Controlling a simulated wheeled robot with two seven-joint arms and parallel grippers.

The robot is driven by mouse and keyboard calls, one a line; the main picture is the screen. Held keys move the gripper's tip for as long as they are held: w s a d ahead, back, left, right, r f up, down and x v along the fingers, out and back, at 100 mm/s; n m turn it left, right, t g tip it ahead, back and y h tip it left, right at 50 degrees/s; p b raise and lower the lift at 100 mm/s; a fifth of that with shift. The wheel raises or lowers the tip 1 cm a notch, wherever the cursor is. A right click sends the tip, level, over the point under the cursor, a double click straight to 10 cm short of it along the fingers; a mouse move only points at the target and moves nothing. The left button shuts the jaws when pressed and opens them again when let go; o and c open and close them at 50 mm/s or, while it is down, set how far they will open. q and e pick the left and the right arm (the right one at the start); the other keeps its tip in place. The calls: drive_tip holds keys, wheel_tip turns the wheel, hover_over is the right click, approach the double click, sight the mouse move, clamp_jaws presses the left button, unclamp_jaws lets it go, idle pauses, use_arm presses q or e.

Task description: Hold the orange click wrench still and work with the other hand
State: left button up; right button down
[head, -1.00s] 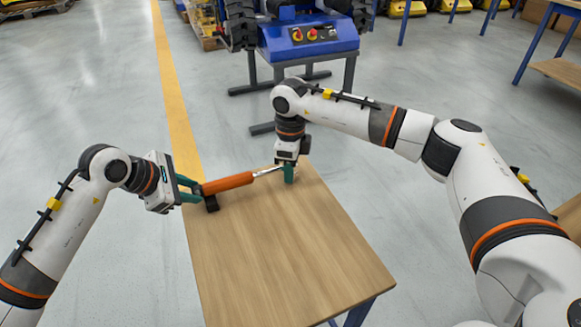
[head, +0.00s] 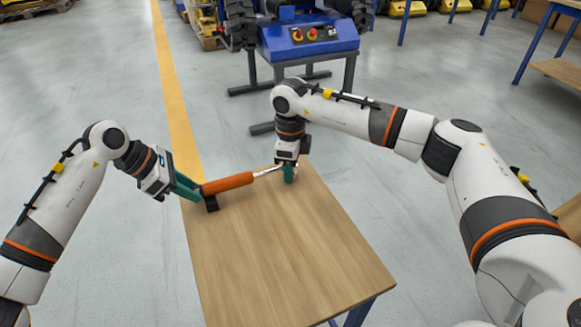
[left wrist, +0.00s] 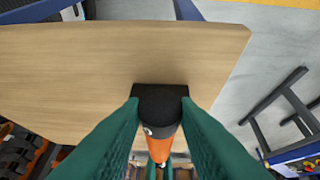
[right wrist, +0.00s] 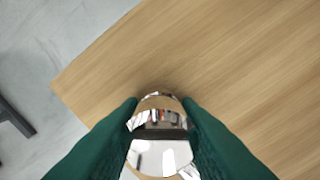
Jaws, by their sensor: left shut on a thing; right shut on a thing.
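The orange click wrench (head: 228,183) lies across the far end of the wooden table, its orange handle to the left and its metal shaft to the right. My left gripper (head: 197,190) is shut on the black end of the handle, beside a black block (head: 211,203) on the table. In the left wrist view the black end (left wrist: 160,106) sits between the green fingers. My right gripper (head: 288,172) points down and is shut on the shiny metal head of the wrench (right wrist: 158,120), which shows between its fingers in the right wrist view.
The wooden table top (head: 290,250) is bare towards the near side. Another table (head: 555,68) is at the far right.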

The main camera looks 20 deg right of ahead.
use_arm(q)
drive_tip(key=shift+s+f, duration=0.1)
drive_tip(key=shift+f, duration=0.1)
drive_tip(key=shift+n+g, duration=0.3)
drive_tip(key=shift+g, duration=0.9)
drive_tip(key=shift+w, duration=0.2)
drive_tip(key=shift+w+f+n+g, duration=0.15)
drive_tip(key=shift+n+g, duration=0.35)
drive_tip(key=shift+g, duration=0.6)
drive_tip(key=o, duration=0.6)
drive_tip(key=shift+w, duration=0.1)
